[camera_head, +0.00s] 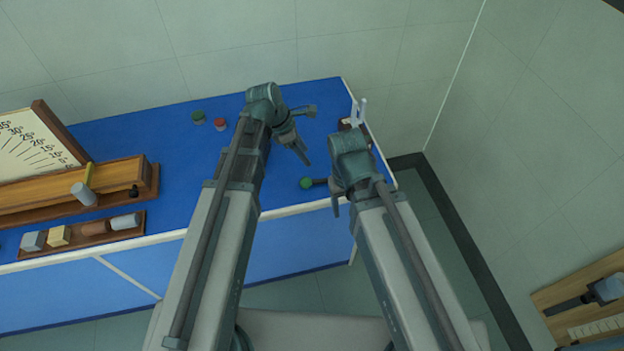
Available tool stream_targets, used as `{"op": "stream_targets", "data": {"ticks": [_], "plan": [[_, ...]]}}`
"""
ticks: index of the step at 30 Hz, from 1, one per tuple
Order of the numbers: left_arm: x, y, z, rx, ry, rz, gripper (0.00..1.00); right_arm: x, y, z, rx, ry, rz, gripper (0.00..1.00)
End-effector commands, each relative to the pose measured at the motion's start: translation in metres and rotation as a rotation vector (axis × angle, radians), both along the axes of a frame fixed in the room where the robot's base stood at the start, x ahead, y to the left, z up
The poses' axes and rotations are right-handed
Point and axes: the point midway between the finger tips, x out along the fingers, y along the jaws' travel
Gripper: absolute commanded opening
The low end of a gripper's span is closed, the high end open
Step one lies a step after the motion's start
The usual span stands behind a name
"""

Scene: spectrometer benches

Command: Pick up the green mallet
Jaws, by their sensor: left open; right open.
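The green mallet (306,183) lies on the blue bench top near its front right part. Its round green head shows, and a short dark handle runs right until my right arm hides the rest. My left gripper (311,137) is open and empty, above the bench and behind the mallet in the picture. My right gripper (336,202) is open, just right of the mallet's head. One of its fingers points down at the bench's front edge, and its other finger is mostly hidden by the wrist. I cannot tell whether it touches the handle.
Green (198,117) and red (220,124) round pieces stand at the back of the blue bench (180,160). A wooden instrument (70,187) with a scale board (32,145) and a tray of blocks (92,242) fill the left. A white pronged item (360,110) stands at the back right.

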Motion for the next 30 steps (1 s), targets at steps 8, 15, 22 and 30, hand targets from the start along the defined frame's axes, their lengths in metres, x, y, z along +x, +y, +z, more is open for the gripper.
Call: {"op": "stream_targets", "data": {"ticks": [8,15,22,30], "plan": [[0.003,-0.012,-0.038,0.001,0.0,-0.002,0.54,0.0,0.0,-0.038,0.0,0.0,-0.001,0.65],[0.006,-0.026,-0.071,0.001,0.0,-0.003,0.54,0.0,0.0,-0.071,0.0,0.0,-0.001,0.65],[0.007,-0.031,-0.077,0.001,0.0,-0.002,0.54,0.0,0.0,-0.077,0.0,0.0,-0.001,0.65],[0.005,-0.034,-0.089,0.001,-0.001,-0.003,0.54,0.0,0.0,-0.089,0.0,0.0,-0.001,0.65]]}}
